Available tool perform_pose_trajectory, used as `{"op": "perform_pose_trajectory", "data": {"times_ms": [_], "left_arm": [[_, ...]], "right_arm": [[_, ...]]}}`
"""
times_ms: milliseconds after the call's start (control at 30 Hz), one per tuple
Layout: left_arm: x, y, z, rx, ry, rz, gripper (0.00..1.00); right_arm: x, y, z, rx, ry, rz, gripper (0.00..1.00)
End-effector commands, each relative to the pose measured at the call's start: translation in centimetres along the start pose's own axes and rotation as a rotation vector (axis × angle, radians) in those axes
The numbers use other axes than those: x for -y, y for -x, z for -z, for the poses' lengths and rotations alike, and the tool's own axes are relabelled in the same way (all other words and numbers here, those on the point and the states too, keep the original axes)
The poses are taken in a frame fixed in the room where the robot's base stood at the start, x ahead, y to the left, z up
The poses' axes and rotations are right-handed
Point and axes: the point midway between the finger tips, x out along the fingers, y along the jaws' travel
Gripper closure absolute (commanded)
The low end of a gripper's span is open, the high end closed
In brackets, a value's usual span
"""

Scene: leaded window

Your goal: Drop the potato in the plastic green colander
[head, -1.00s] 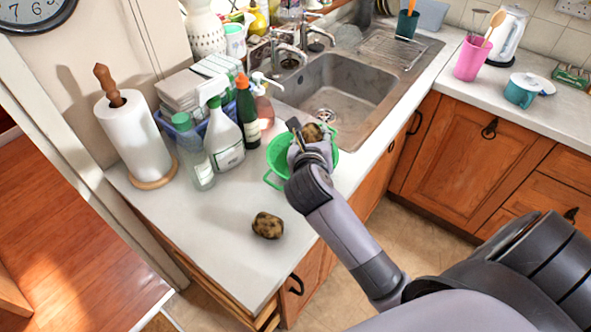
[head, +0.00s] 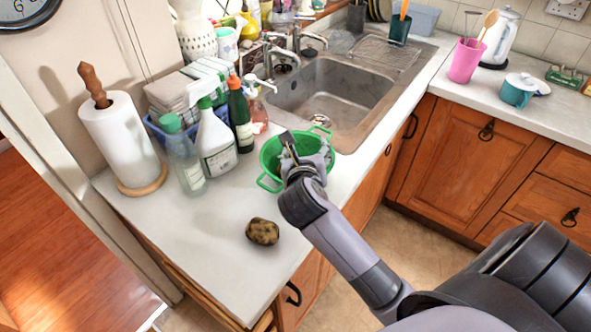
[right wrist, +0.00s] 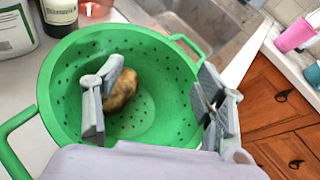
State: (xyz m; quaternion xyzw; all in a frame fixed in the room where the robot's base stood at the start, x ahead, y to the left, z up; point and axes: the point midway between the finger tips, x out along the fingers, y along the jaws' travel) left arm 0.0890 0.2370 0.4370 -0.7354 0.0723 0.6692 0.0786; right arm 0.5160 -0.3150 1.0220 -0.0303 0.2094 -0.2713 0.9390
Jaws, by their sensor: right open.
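The green plastic colander (head: 268,181) stands on the counter beside the sink. In the right wrist view its holed bowl (right wrist: 70,75) fills the middle. A brown potato (right wrist: 124,90) is inside the bowl, partly hidden behind the left finger in that view. My right gripper (head: 303,157) is over the colander. Its fingers are spread wide in the wrist view (right wrist: 160,92), with nothing clamped between them. In the head view the gripper hides the potato in the bowl. My left gripper is not in view.
A spray bottle (head: 215,143), other bottles and a paper towel roll (head: 120,140) stand left of the colander. The steel sink (head: 335,90) is behind it. The counter around the second potato is clear.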

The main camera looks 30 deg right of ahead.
Motion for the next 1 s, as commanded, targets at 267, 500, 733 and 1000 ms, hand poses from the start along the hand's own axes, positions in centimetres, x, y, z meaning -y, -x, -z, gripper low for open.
{"op": "perform_pose_trajectory", "data": {"times_ms": [267,500,733,1000], "left_arm": [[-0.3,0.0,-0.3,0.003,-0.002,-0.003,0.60],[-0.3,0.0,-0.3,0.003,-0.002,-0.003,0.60],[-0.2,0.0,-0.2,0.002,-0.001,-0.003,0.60],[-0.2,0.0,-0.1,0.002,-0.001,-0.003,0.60]], "right_arm": [[0.0,0.0,0.1,-0.002,0.001,0.000,0.33],[-0.1,2.5,0.1,-0.001,-0.002,-0.003,0.33],[-0.1,7.5,0.1,-0.002,-0.003,-0.005,0.33],[-0.1,11.4,0.1,-0.001,0.000,-0.001,0.33]]}}
